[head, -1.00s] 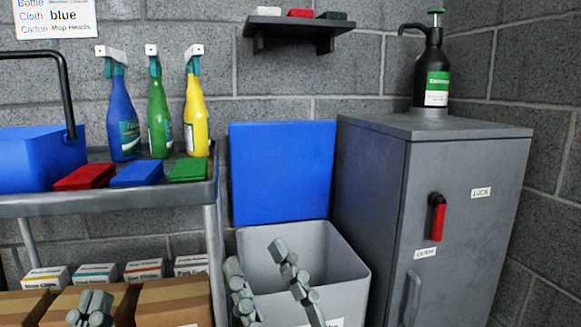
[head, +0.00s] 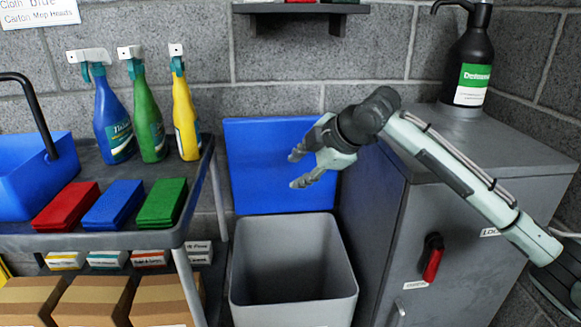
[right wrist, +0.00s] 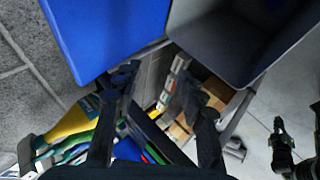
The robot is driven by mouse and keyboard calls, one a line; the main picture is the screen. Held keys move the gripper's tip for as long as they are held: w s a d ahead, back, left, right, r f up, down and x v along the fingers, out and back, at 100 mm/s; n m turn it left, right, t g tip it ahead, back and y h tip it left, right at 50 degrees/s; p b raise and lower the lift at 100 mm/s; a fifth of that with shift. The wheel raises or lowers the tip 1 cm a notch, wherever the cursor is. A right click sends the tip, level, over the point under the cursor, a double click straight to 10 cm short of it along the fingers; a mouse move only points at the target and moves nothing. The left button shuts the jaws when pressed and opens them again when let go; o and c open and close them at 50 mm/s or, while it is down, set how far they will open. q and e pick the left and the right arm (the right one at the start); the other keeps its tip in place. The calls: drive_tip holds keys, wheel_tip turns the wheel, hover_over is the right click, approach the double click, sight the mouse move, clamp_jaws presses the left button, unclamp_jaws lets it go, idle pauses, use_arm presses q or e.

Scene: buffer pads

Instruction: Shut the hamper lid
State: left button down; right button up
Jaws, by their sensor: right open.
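The hamper is a grey open-topped bin (head: 292,305) on the floor between the cart and the cabinet. Its blue lid (head: 258,170) stands upright at the back, against the wall side, so the hamper is open. My right gripper (head: 297,169) is open and empty in front of the lid's right part, above the bin opening. In the right wrist view its spread fingers (right wrist: 155,82) show below the blue lid (right wrist: 110,30) and the bin (right wrist: 238,45). A dark jointed part (right wrist: 281,145) at the right edge there looks like my left gripper; its jaws are unclear.
A cart (head: 110,238) with spray bottles, coloured pads and a blue bucket (head: 30,170) stands left of the hamper. A grey cabinet (head: 400,215) stands close on the right, with a black pump bottle (head: 470,65) on top. A wall shelf (head: 300,10) hangs above the lid.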

drive_tip(key=x, duration=0.7)
drive_tip(key=shift+a+f, duration=0.2)
drive_tip(key=shift+s, duration=0.1)
drive_tip(key=shift+c, duration=0.6)
clamp_jaws()
drive_tip(key=c, duration=0.8)
unclamp_jaws()
drive_tip(key=o, duration=0.9)
drive_tip(key=v, duration=1.2)
drive_tip(key=shift+r, duration=0.1)
